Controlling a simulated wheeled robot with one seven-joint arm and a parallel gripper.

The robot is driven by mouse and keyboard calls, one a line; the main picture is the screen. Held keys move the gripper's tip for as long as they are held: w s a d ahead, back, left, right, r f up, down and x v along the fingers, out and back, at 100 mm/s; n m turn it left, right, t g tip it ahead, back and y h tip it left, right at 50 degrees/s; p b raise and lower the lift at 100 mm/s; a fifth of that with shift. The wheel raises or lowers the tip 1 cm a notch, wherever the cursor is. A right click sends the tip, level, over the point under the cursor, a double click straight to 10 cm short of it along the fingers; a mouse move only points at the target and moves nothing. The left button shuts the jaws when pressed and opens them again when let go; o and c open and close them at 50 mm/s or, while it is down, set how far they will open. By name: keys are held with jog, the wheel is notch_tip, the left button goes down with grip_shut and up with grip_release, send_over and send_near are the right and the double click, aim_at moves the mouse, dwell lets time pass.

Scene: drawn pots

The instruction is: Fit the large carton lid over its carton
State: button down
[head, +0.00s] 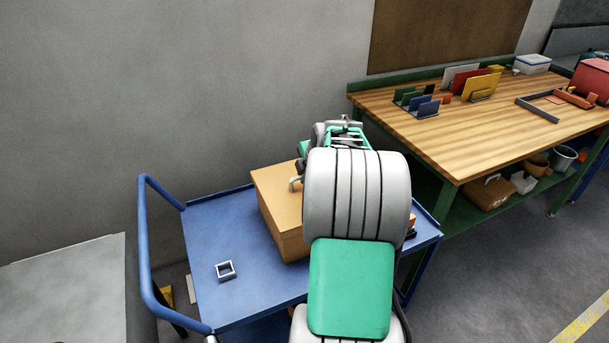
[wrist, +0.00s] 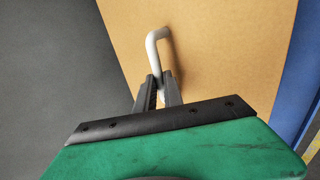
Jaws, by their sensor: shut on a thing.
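The large carton lid (head: 273,178) is a tan board with a pale bent handle (head: 295,183) on top. It lies at the top of the brown carton (head: 283,232), which stands on the blue cart. My arm hides their right part, so I cannot tell whether the lid is fully seated all round. In the wrist view the lid's flat top (wrist: 225,60) fills the middle. My gripper (wrist: 160,88) is shut on the lid's pale handle (wrist: 157,45). In the head view my arm hides the fingertips.
The blue cart (head: 215,260) carries a small grey square frame (head: 226,271) left of the carton, with clear deck around it. A small orange and dark object (head: 411,226) shows right of my arm. A wooden workbench (head: 440,135) stands at the right, a grey wall behind.

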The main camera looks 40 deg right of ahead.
jog(key=shift+f, duration=0.2)
jog(key=shift+r, duration=0.1)
jog(key=c, duration=1.4)
grip_release()
jog(key=b+v, duration=0.1)
jog(key=v, duration=0.6)
jog(key=shift+s+a+r, duration=0.1)
jog(key=shift+s+r, duration=0.1)
jog(key=shift+r, duration=0.15)
